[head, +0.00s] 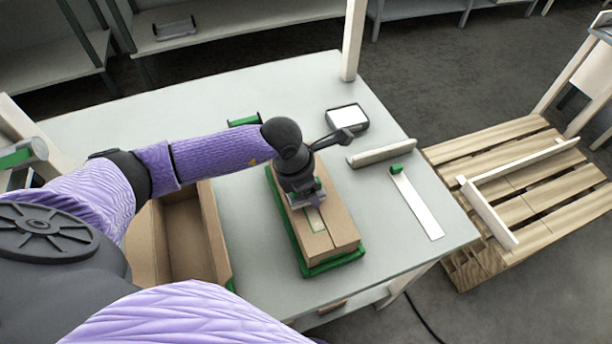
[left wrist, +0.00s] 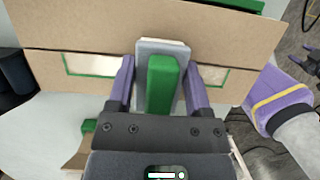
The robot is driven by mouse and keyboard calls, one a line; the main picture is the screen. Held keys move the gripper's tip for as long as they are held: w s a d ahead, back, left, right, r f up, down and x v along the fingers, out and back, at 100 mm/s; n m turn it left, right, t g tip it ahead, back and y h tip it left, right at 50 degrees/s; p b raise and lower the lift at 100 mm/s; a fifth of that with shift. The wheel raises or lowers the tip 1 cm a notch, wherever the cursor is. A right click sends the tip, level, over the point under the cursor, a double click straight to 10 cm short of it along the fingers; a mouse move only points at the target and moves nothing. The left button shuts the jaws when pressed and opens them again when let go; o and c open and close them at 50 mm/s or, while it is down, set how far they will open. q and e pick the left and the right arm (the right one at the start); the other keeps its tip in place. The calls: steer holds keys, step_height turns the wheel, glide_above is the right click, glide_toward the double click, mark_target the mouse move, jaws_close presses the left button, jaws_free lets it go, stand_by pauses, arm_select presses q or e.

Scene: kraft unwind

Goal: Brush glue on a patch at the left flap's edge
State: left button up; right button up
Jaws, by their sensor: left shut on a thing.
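A cardboard box (head: 335,225) lies in a green frame (head: 335,264) on the table, its top flaps meeting at a lengthwise seam. A pale, green-outlined patch (head: 316,222) lies along one flap's edge at the seam. In the left wrist view the patch (left wrist: 88,66) shows on both sides of the brush; its middle is hidden. My left gripper (head: 308,198) is over the box, shut on a brush with a green handle (left wrist: 161,84) and a grey head (left wrist: 145,52). The head is over the patch; I cannot tell whether it touches.
An open cardboard box (head: 185,238) stands left of the framed box. A dark-rimmed tray (head: 347,117), a pale bar (head: 380,153) and a white strip with a green end (head: 418,205) lie to the right. A wooden pallet (head: 530,185) stands beyond the table's right edge.

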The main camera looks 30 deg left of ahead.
mark_target(319, 209)
arm_select(q)
steer(key=shift+s+d+p, duration=0.35)
steer(key=shift+s+d, duration=0.25)
steer(key=shift+d, duration=0.1)
steer(key=shift+s+d+r+p, duration=0.1)
steer(key=shift+s+d+p, duration=0.7)
steer(key=shift+d, duration=0.25)
steer(key=shift+s+d, duration=0.7)
steer(key=shift+w+a+f+b, duration=0.2)
steer(key=shift+w+a+b, duration=0.35)
steer(key=shift+w+a, duration=0.6)
steer(key=shift+w+a+r+b, duration=0.1)
steer(key=shift+w+a+b, duration=0.45)
steer(key=shift+a, duration=0.4)
steer(key=shift+w+a+b, duration=0.85)
steer(key=shift+w+a, duration=0.15)
steer(key=shift+w+a+b, duration=0.6)
steer(key=shift+w+a, duration=0.1)
steer(key=shift+a, duration=0.15)
steer(key=shift+w+a+b, duration=0.35)
steer(key=shift+a+b, duration=0.05)
steer(key=shift+b, duration=0.1)
steer(key=shift+w+a+b, duration=0.65)
steer(key=shift+a+b, duration=0.05)
steer(key=shift+a, duration=0.1)
steer(key=shift+w+a+b, duration=0.45)
steer(key=shift+a+b, duration=0.05)
steer(key=shift+b, duration=0.1)
